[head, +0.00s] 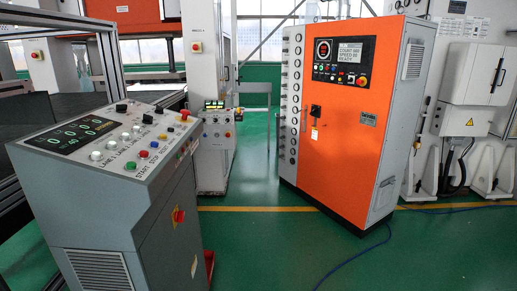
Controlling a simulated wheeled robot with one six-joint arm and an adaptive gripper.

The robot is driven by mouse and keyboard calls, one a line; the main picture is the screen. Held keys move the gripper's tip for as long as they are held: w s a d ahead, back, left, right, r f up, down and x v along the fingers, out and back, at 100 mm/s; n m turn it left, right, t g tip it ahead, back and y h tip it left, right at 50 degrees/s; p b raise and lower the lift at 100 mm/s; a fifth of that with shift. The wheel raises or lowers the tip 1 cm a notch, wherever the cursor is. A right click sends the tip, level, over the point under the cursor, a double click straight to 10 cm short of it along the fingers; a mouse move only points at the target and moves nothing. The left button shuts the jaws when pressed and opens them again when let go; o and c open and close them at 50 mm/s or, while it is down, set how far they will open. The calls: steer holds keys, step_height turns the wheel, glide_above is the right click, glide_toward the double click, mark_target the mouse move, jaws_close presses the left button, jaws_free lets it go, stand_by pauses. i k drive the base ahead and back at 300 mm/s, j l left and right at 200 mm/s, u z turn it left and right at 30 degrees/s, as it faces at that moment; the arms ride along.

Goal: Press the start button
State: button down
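A grey control console (110,215) stands at the left front with a sloped top panel. Its panel carries a green button (131,166), beside a printed row of labels that appears to begin with START. A red button (143,154) sits just up and right of the green one. White buttons and black knobs lie farther left and back on the panel. The orange cabinet (345,130) also has a small panel with coloured buttons (340,77), whose labels are too small to read. My gripper is not in view.
A smaller white console (214,145) stands behind. Green floor (270,245) is open between the console and orange cabinet. A blue cable (350,262) lies on the floor.

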mark_target(131, 165)
steer(key=j+u, duration=0.5)
steer(key=j, duration=1.25)
